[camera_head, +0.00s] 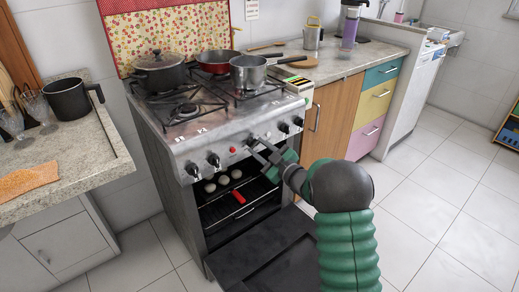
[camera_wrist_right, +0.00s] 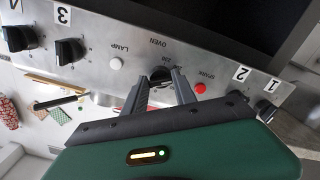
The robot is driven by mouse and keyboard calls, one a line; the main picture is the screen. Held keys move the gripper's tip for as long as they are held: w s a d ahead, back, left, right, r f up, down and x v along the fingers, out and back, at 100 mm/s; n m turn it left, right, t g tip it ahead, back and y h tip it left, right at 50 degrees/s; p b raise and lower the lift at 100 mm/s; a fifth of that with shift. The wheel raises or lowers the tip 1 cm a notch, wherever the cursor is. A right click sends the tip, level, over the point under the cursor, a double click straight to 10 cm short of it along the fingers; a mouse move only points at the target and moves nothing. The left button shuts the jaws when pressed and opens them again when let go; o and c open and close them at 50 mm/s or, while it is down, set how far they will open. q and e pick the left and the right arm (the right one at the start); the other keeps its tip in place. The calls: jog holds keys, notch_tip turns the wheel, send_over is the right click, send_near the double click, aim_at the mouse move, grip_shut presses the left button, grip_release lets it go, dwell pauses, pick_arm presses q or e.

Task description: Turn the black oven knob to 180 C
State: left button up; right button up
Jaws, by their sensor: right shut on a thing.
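The black oven knob (camera_wrist_right: 160,75) is on the steel front panel (camera_wrist_right: 105,85), under the OVEN label in the right wrist view. Part of its dial scale shows, but I cannot tell the exact setting. My right gripper (camera_wrist_right: 158,86) has its two fingers on either side of this knob and is shut on it. In the head view my right gripper (camera_head: 256,148) reaches the stove panel from the right, and the knob is mostly hidden behind the fingers. My left gripper is not in view.
A red button (camera_head: 233,150) sits beside the knob, with other black knobs (camera_head: 214,160) along the panel. The oven door (camera_head: 275,262) hangs open below my right arm. Pots, including a black pot (camera_head: 160,72), stand on the stove top. Clear floor lies to the right.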

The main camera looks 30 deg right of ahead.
grip_shut()
jog(key=m+p, duration=0.1)
jog(key=p, duration=0.1)
jog(key=m+p, duration=0.2)
jog(key=shift+r, duration=0.3)
jog(key=shift+f+m, duration=0.35)
jog(key=shift+m, duration=0.25)
jog(key=o, duration=1.1)
grip_release()
jog(key=shift+s, duration=0.1)
jog(key=s+p, duration=0.1)
jog(key=s, duration=0.4)
jog(key=s+d+p, duration=0.1)
jog(key=s, duration=0.5)
jog(key=s+p, duration=0.1)
jog(key=s, duration=0.4)
jog(key=shift+s+d+f, duration=0.1)
jog(key=shift+s+d, duration=0.05)
jog(key=shift+s, duration=0.2)
